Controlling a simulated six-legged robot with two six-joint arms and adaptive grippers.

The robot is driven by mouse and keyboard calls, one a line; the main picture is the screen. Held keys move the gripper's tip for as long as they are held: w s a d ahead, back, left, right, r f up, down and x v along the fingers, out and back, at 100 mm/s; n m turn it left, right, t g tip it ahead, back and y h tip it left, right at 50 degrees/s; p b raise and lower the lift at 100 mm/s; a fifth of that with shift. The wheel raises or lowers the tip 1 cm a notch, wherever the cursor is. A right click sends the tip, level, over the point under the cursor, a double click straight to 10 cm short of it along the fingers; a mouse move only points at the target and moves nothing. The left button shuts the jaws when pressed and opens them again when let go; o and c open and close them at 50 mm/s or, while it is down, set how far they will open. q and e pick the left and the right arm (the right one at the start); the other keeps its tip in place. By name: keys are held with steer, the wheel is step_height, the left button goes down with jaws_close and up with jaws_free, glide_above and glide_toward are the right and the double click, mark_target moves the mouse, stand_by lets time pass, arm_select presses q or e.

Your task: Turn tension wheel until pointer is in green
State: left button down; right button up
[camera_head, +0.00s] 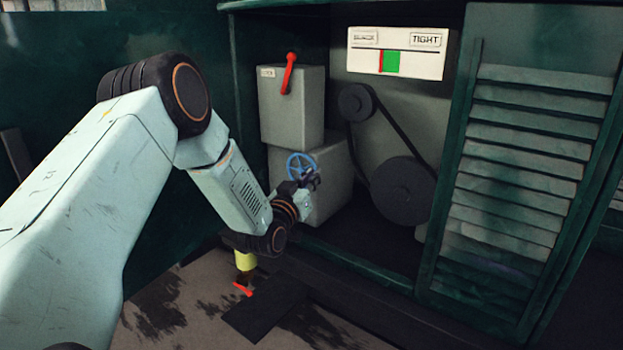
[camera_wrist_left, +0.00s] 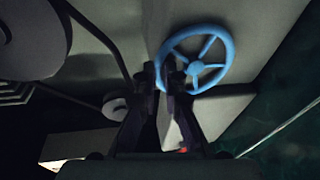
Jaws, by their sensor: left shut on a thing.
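The blue spoked tension wheel (camera_head: 301,164) sits on the front of a grey box. My left gripper (camera_head: 311,181) is at the wheel's lower right in the head view. In the left wrist view the two fingers (camera_wrist_left: 168,78) are close together on the rim of the wheel (camera_wrist_left: 212,48), shut on it. The gauge (camera_head: 418,65) is a white plate marked SLACK at left and TIGHT at right. Its green block (camera_head: 391,62) is near the middle, and the thin red pointer (camera_head: 380,61) stands at the block's left edge. My right gripper is out of view.
A red lever (camera_head: 289,73) is on the upper grey box (camera_head: 292,108). A belt runs from a small pulley (camera_head: 355,102) to a large one (camera_head: 402,191), right of the wheel. A louvred green door (camera_head: 528,150) stands at right. A yellow-green object (camera_head: 245,261) is below my arm.

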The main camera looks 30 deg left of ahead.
arm_select(q)
steer(key=c, duration=1.8)
jaws_free()
steer(key=shift+s+f, duration=0.1)
steer(key=shift+f, duration=0.05)
steer(key=shift+o, duration=0.4)
steer(key=s+d+f, duration=0.1)
steer(key=s, duration=1.1)
steer(key=shift+d, duration=0.3)
